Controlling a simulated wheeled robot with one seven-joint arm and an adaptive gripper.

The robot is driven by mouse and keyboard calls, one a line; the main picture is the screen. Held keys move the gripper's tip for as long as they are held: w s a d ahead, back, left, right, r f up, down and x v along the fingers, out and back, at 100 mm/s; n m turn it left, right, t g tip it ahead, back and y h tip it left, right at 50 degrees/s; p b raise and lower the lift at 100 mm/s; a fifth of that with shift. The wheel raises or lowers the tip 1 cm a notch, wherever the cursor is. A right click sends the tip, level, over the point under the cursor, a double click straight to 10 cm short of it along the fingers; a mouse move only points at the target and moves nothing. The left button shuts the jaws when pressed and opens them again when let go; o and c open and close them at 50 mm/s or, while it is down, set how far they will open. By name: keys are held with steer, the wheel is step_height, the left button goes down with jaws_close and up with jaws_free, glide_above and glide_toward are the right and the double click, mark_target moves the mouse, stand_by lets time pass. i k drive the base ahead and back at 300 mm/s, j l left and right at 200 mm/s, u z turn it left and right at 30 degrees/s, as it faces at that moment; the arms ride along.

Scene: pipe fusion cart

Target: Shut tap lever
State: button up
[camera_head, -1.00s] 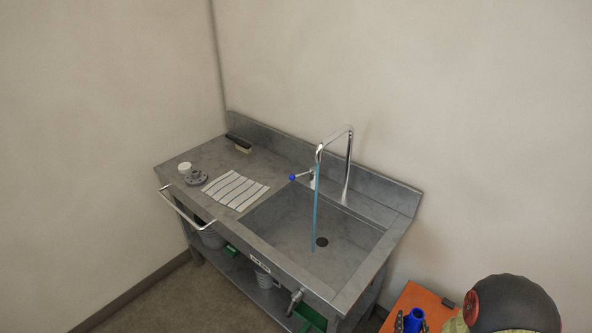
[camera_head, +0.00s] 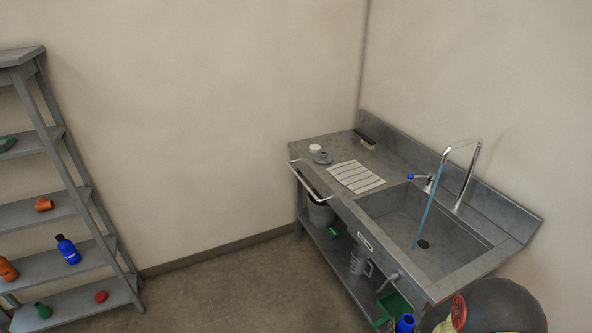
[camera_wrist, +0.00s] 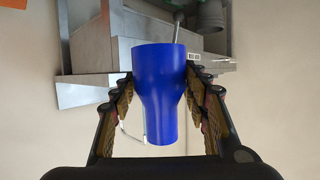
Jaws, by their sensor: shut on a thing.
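The tap lever (camera_head: 419,177) with a blue knob stands beside the tall curved tap (camera_head: 463,170) at the back of the sink. A blue stream of water runs from the spout into the basin (camera_head: 398,215). In the wrist view my gripper (camera_wrist: 160,100) is shut on a blue flared, cup-like part (camera_wrist: 160,85), with one finger on each side. In the head view the blue part (camera_head: 405,323) shows at the bottom edge, well in front of and below the lever. My gripper is mostly hidden there.
The steel bench (camera_head: 300,157) has a front rail and carries a striped mat (camera_head: 355,177), a white-topped fitting (camera_head: 315,149) and a brush (camera_head: 367,143). Below are buckets and a green bin (camera_head: 398,305). A shelf (camera_head: 45,212) stands at left. The floor (camera_head: 215,290) between is clear.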

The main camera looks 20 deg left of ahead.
mark_target(431, 176)
steer(key=i+j+u, duration=0.15)
steer(key=u, duration=1.7)
steer(key=i+l, duration=0.25)
steer(key=i, duration=0.25)
steer(key=i+l+u, duration=0.15)
steer(key=i, duration=0.4)
steer(key=i+l, duration=0.35)
steer(key=i, duration=0.15)
steer(key=i+j+z, duration=0.1)
steer(key=i+z, duration=0.4)
steer(key=i+j+z, duration=0.25)
steer(key=i+z, duration=0.25)
steer(key=k, duration=0.05)
